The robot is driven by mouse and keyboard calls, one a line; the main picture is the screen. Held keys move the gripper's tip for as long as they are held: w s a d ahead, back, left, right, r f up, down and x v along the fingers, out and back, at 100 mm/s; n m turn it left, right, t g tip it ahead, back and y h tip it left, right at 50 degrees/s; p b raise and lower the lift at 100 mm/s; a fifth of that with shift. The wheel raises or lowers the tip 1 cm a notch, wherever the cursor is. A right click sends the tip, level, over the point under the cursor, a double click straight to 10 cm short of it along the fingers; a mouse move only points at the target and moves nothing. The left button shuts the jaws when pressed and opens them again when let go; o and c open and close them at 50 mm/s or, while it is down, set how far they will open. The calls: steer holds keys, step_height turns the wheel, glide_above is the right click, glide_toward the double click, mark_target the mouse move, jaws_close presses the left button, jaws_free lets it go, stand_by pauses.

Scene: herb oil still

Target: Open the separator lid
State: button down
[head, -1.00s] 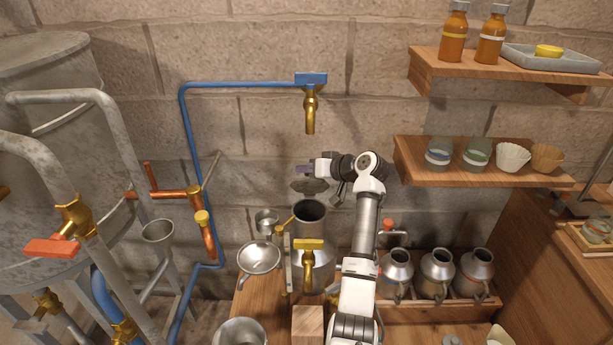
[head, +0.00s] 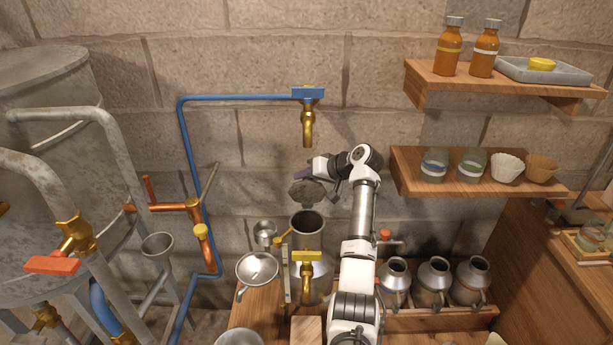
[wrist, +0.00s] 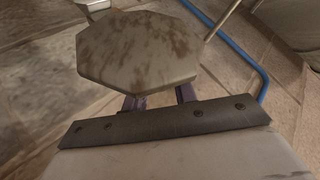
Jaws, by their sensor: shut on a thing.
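The separator (head: 313,270) is a grey metal vessel with a brass tap (head: 306,259) on its front. Its round mouth (head: 306,222) is uncovered, dark inside. The separator lid (head: 306,193), a flat mottled grey plate, is raised above and behind the mouth, clear of it. In the wrist view the lid (wrist: 137,48) fills the upper middle, just beyond my fingers. My gripper (head: 310,170) is at the lid's upper side, shut on it. In the wrist view its purple fingers (wrist: 160,98) reach under the lid's near edge; the exact contact is hidden.
A blue pipe with a brass tap (head: 308,125) hangs on the wall above my gripper. A strainer bowl (head: 257,270) is left of the separator. Several metal jugs (head: 433,278) stand to the right. A shelf with cups (head: 471,165) is at upper right.

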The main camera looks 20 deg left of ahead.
steer(key=shift+d+f, duration=0.25)
steer(key=shift+f, duration=0.3)
steer(key=c, duration=1.2)
jaws_free()
steer(key=shift+o, duration=0.2)
steer(key=shift+r, duration=0.3)
steer(key=b+v, duration=0.3)
steer(key=v, duration=1)
steer(key=shift+d+r+b, duration=0.25)
steer(key=shift+b, duration=0.15)
